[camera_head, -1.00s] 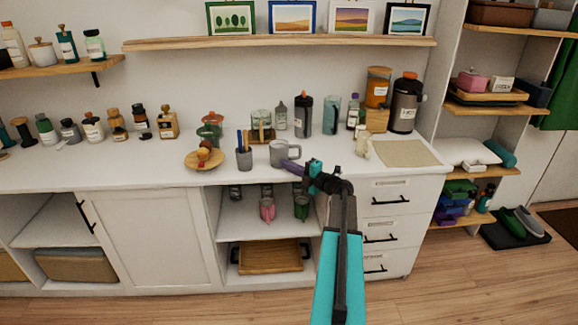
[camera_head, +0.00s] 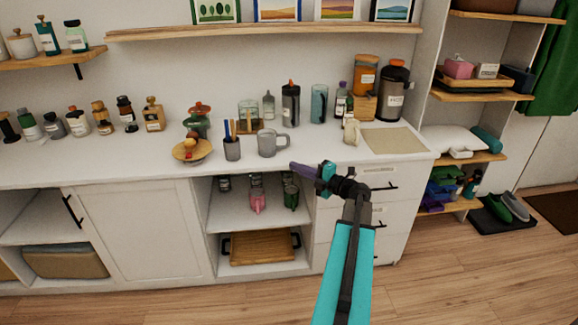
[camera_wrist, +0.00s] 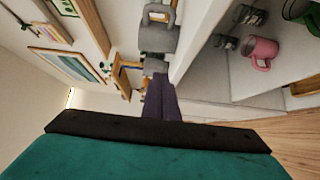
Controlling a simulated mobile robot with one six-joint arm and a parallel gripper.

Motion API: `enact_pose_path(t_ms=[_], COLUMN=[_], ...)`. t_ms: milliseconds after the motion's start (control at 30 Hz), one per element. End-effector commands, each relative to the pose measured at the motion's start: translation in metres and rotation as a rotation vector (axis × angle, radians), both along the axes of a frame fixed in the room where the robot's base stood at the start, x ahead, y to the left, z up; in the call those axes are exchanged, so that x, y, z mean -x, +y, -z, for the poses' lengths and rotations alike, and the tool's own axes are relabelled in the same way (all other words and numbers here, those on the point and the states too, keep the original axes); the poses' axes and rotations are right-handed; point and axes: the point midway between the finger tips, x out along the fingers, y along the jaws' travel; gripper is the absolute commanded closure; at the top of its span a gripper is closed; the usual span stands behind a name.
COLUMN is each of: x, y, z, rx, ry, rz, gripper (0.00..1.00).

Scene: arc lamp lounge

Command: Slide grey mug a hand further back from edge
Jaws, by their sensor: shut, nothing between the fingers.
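The grey mug (camera_head: 268,144) stands upright on the white counter (camera_head: 110,160), near its front edge, with its handle to the right. It also shows in the wrist view (camera_wrist: 158,38), turned sideways by the camera. My gripper (camera_head: 296,167) is shut and empty, its purple fingers at the counter's front edge, to the right of and nearer than the mug. The fingers (camera_wrist: 160,97) also show in the wrist view. A gap shows between them and the mug.
A grey pen cup (camera_head: 232,149) stands just left of the mug, with a wooden dish (camera_head: 192,152) beyond it. A glass container (camera_head: 248,116) stands behind. A pale pitcher (camera_head: 351,131) is to the right. Counter between mug and pitcher is clear. Mugs, including a pink one (camera_head: 257,201), sit on the shelf below.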

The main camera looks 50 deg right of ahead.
Motion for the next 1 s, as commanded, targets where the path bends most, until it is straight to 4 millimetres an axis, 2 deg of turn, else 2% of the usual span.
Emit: enact_pose_path(t_ms=[133,400,433,567,633,767,1000], x=[0.007,0.007,0.007,0.005,0.001,-0.015,-0.066], y=[0.0,0.0,0.0,0.002,0.005,0.018,0.064], z=[0.0,0.0,0.0,0.001,0.002,0.01,0.036], rx=[0.0,0.0,0.0,-0.003,-0.009,-0.033,-0.126], ry=[0.0,0.0,0.0,-0.001,-0.003,-0.008,-0.019], rz=[0.0,-0.001,-0.001,-0.002,-0.003,-0.006,0.002], gripper=[1.0,1.0,0.98,0.76,0.75,0.75,0.75])
